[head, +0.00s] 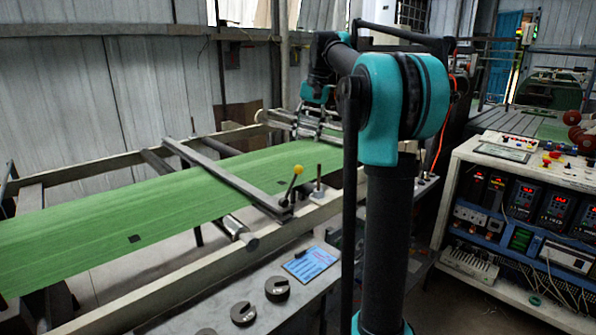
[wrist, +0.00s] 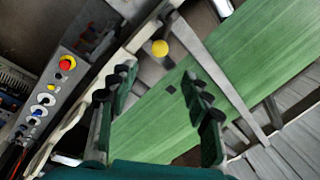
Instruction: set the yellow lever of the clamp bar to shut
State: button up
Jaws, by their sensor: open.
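The clamp bar (head: 225,178) is a dark grey bar lying across the green woven web (head: 120,210). Its lever, a dark rod with a yellow knob (head: 298,169), stands up at the bar's near end, tilted a little right. In the wrist view the yellow knob (wrist: 160,48) lies beyond my fingertips, and the clamp bar (wrist: 215,75) runs diagonally to its right. My gripper (wrist: 158,76) is open and empty, with its fingers apart and not touching the lever. In the head view my arm partly hides the area around the gripper.
Round dark weights (head: 277,288) and a blue card (head: 311,264) lie on the near bench. A short upright post (head: 318,184) stands right of the lever. Rollers (head: 305,124) cross the web's far end. A control panel has a red button (wrist: 66,64).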

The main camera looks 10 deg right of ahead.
aim_at(298, 170)
jog(key=a+f, duration=0.1)
jog(key=f, duration=0.8)
jog(key=w+a+f, duration=0.1)
jog(key=f, duration=0.4)
jog(key=shift+a+f, duration=0.1)
jog(key=shift+a, duration=0.2)
grip_shut()
